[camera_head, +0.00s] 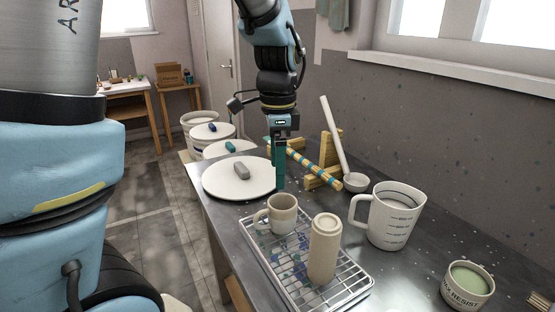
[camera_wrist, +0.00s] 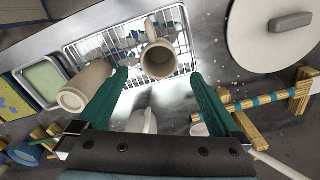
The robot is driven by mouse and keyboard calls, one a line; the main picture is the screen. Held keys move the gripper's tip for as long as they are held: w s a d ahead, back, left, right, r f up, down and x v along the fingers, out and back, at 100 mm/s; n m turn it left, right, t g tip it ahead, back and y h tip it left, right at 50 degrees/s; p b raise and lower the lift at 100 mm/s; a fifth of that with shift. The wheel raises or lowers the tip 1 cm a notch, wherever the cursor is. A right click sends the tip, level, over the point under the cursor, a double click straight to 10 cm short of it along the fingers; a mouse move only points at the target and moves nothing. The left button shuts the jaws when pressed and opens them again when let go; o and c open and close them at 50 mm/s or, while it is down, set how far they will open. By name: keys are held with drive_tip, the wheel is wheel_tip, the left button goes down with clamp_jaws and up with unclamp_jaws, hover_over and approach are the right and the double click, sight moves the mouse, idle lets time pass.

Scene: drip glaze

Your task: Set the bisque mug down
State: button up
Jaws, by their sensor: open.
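The bisque mug (camera_head: 283,218) is a plain beige cup that stands upright on the wire rack (camera_head: 351,289), near its far end, with its handle to the left. In the wrist view the mug (camera_wrist: 158,62) shows its open mouth, and its handle points to the top of the picture. My gripper (camera_head: 280,186) is just above and behind the mug in the head view. In the wrist view my gripper (camera_wrist: 158,77) has its two green fingers spread wide, with the mug ahead of the gap and nothing held between them.
A beige tumbler (camera_head: 324,250) stands on the rack beside the mug. A white measuring jug (camera_head: 392,218), a ladle (camera_head: 337,140) and a striped stick on a wooden stand (camera_head: 330,155) are to the right. A round white lid (camera_head: 222,180) lies left. A green glaze cup (camera_head: 467,284) stands front right.

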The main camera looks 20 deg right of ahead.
drive_tip(key=a+f+n, duration=0.2)
drive_tip(key=a+n, duration=0.7)
drive_tip(key=a, duration=0.3)
drive_tip(key=w+a+f+n+t, duration=0.1)
drive_tip(key=a+f+n, duration=0.2)
drive_tip(key=a+n, duration=0.7)
drive_tip(key=shift+a+t, duration=0.3)
drive_tip(key=shift+a, duration=0.85)
